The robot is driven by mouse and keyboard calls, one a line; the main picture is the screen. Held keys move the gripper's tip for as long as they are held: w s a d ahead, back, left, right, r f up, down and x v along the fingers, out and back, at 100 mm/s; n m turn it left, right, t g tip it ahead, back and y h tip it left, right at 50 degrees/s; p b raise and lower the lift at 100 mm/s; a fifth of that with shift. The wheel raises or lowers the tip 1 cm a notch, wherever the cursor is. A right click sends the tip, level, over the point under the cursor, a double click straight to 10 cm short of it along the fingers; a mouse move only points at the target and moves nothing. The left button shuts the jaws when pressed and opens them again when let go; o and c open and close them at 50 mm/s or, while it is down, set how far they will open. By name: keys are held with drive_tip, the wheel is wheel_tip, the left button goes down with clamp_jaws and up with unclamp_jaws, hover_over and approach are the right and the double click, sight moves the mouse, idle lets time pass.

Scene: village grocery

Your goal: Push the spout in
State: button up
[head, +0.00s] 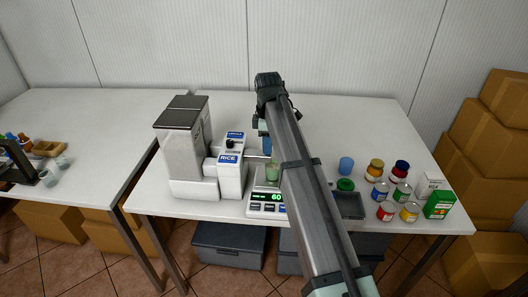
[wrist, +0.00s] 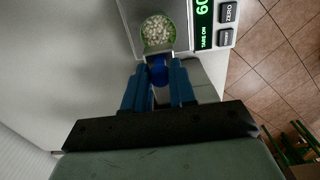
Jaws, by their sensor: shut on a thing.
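The dispenser (head: 184,140) is a pale hopper with a dark lid and white RICE-labelled parts. A thin grey spout (head: 254,158) reaches right from it towards a green cup (head: 271,171) on the scale. In the wrist view the cup (wrist: 158,30) holds white grains, with the grey spout end (wrist: 159,53) at its near edge. My gripper (wrist: 158,76) has its blue fingers shut on a round dark blue knob (wrist: 158,70) beside the spout end. In the head view my gripper (head: 265,146) is above and behind the cup, partly hidden by my arm.
The scale (head: 267,205) shows 60 in green; its display also shows in the wrist view (wrist: 203,22). The table's back is clear.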

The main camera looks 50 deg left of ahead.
sight(249, 152)
drive_tip(key=shift+s+a, duration=2.2)
drive_tip(key=shift+a, duration=0.05)
drive_tip(key=o, duration=0.8)
drive_tip(key=shift+o, duration=0.2)
wheel_tip(249, 152, up, 7)
